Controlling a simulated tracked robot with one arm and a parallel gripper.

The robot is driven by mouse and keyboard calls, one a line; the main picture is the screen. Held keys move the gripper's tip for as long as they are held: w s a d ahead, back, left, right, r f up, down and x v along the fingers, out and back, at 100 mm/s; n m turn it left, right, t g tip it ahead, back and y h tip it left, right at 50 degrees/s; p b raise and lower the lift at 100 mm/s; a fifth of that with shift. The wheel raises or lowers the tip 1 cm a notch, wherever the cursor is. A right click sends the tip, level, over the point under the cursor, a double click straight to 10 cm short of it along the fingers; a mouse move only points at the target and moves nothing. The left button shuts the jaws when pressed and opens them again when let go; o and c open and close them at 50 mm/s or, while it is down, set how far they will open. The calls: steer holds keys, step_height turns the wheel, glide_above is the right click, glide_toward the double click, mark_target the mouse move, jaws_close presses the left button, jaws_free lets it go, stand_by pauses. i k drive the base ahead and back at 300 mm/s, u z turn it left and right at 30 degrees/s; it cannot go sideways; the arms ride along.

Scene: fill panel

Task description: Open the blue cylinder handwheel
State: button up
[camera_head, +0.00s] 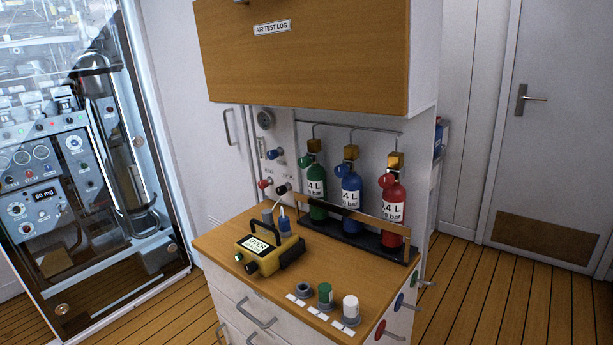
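The blue cylinder (350,190) stands upright in the middle of three cylinders on the cabinet top, behind a wooden bar. A blue handwheel (350,152) sits at its top, just in front of a brass valve block (351,139). I cannot tell from here whether it is open or closed. A green cylinder (317,192) stands to its left and a red cylinder (393,208) to its right, each with a handwheel of its own colour. My gripper does not show in this view.
A yellow meter (268,253) sits on the cabinet top (215,243), front left of the cylinders. Small cups (350,308) stand at the front edge. A wooden upper cupboard (300,50) overhangs the cylinders. Coloured discs with levers (381,330) project from the cabinet's right side.

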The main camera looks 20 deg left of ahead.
mark_target(342, 170)
steer(key=u, duration=0.05)
steer(key=i, duration=1)
steer(key=z, duration=0.05)
